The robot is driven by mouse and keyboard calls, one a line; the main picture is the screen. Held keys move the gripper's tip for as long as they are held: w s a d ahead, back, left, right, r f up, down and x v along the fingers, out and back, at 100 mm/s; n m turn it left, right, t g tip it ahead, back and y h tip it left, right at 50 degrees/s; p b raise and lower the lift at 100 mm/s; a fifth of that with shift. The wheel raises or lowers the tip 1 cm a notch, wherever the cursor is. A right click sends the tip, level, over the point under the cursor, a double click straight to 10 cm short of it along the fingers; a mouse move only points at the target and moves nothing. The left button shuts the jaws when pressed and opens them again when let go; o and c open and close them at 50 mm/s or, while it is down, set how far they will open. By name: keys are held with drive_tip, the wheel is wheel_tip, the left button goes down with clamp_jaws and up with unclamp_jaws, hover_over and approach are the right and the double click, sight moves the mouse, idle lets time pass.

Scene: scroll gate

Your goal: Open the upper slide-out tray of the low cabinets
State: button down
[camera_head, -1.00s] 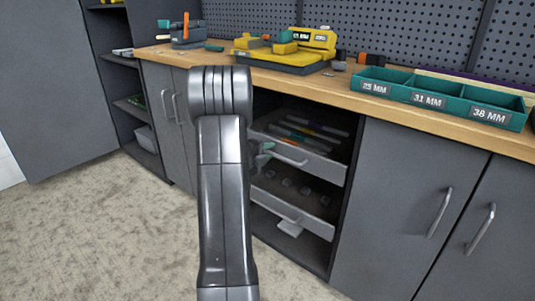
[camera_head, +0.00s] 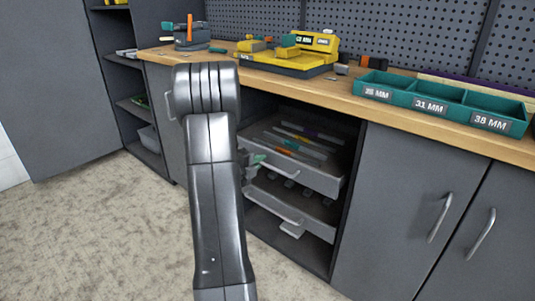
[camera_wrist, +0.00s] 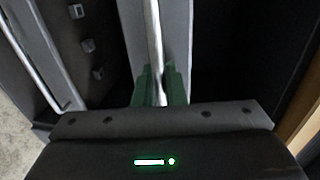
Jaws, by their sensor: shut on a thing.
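The upper slide-out tray (camera_head: 318,180) of the low cabinets is partly pulled out from its open bay, with several long coloured items lying in it. Its bar handle (camera_head: 282,170) runs along the front; in the wrist view the handle (camera_wrist: 153,35) passes between the green fingertips. My gripper (camera_wrist: 159,85) is shut on this handle, near one end of it. In the head view my gripper (camera_head: 256,161) shows only partly beside my arm, which hides the tray's left end.
A lower tray (camera_head: 318,226) with its own handle sits beneath, also out a little. Closed cabinet doors (camera_head: 400,210) stand to the right. The worktop (camera_head: 300,88) above carries a yellow device and a green bin. The floor in front is clear.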

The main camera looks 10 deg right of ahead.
drive_tip(key=f+p+v, duration=0.2)
drive_tip(key=p+v, duration=0.1)
drive_tip(key=v, duration=0.7)
drive_tip(key=f+p+v, duration=0.2)
drive_tip(key=p+v, duration=0.1)
drive_tip(key=v, duration=0.7)
drive_tip(key=shift+s+a+p, duration=0.35)
drive_tip(key=shift+a+p, duration=0.05)
drive_tip(key=shift+a, duration=0.1)
drive_tip(key=shift+r, duration=0.1)
drive_tip(key=c, duration=1.6)
unclamp_jaws()
drive_tip(key=shift+a, duration=0.1)
drive_tip(key=p+v, duration=0.3)
drive_tip(key=v, duration=1)
drive_tip(key=shift+s+a+r, duration=0.1)
drive_tip(key=shift+s+a, duration=0.1)
drive_tip(key=shift+a, duration=0.1)
